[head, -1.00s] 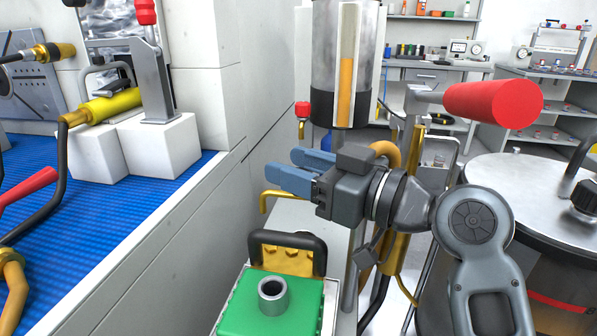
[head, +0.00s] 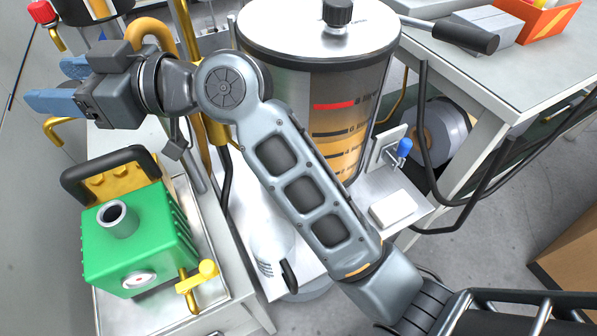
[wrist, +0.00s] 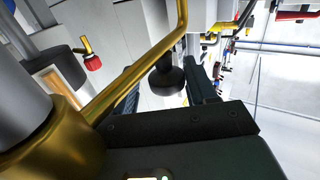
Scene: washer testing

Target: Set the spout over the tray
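The spout (head: 58,127) is a thin brass tube whose end bends downward. It shows just below my gripper's fingers, left of the green box, and its tip is outside the tray. The rest of it is hidden behind my gripper. In the wrist view the spout (wrist: 140,72) runs diagonally from a thick brass fitting. The metal tray (head: 212,292) lies under the green box (head: 140,245). My gripper (head: 58,84) is open, its two blue fingers apart and pointing left. I see no contact between fingers and spout.
A black handle (head: 108,168) rises behind the green box. A brass column (head: 213,145) stands right of my gripper. A large lidded tank (head: 318,35) stands behind my arm. A red-handled valve (head: 42,14) is at upper left.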

